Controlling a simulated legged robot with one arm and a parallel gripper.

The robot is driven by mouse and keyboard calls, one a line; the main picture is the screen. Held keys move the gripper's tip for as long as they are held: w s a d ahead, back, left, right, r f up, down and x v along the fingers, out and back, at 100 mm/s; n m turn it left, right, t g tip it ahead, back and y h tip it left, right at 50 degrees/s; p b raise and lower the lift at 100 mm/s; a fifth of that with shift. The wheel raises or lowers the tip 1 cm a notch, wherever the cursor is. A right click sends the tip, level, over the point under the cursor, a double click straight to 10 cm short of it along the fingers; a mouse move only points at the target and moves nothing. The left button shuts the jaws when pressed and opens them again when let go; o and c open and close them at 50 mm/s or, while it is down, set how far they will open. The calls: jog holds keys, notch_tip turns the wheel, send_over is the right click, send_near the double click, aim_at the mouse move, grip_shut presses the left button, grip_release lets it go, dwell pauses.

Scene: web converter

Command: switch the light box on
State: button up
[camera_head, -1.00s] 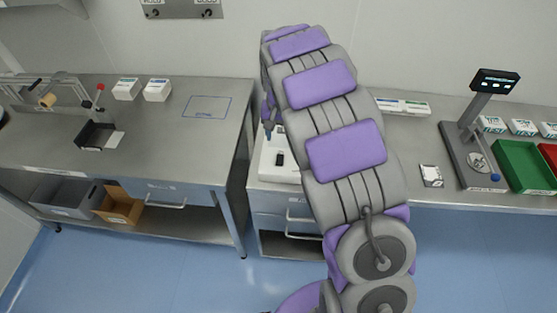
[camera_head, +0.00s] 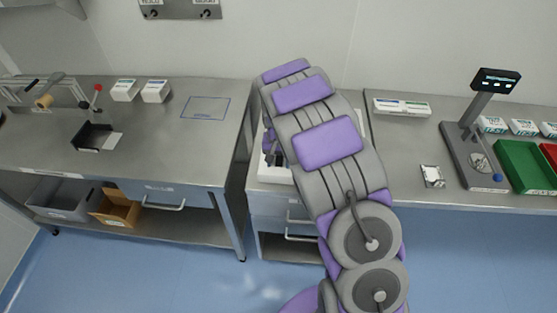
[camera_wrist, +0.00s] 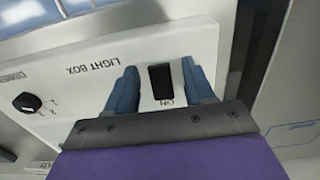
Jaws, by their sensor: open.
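The white light box (camera_wrist: 85,60) fills much of the wrist view, with "LIGHT BOX" lettering that appears upside down. Its black rocker switch (camera_wrist: 161,82) has an "ON" mark beside it. My gripper (camera_wrist: 159,68) is open, with one blue finger on each side of the switch and nothing held. Whether the fingers touch the panel, and which way the rocker is tipped, I cannot tell. A black knob (camera_wrist: 27,102) with numbers sits at the panel's left. In the head view the light box (camera_head: 268,174) is mostly hidden behind my arm.
A steel bench (camera_head: 190,145) with a lever fixture (camera_head: 93,125) stands left. The right bench (camera_head: 400,165) carries a scale (camera_head: 476,150), white boxes (camera_head: 402,107) and a green tray (camera_head: 524,165). A drawer unit (camera_head: 285,208) is below the light box. The wall lies close behind.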

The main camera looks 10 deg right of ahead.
grip_shut()
jog(key=shift+w+d+r+g+y+p, duration=0.1)
jog(key=shift+w+r+g+y+p, duration=0.25)
jog(key=shift+g+p, duration=0.7)
jog(key=shift+f+p, duration=0.1)
jog(key=shift+p, duration=0.3)
jog(key=shift+w+d+g+y+p, duration=0.1)
jog(key=shift+w+g+y+p, duration=0.15)
jog(key=shift+g+p, duration=0.4)
jog(key=shift+w+d+g+y+p, duration=0.1)
jog(key=shift+w+g+y+p, duration=0.1)
jog(key=shift+g+p, duration=0.4)
jog(key=shift+s+g, duration=0.1)
jog(key=shift+g, duration=0.2)
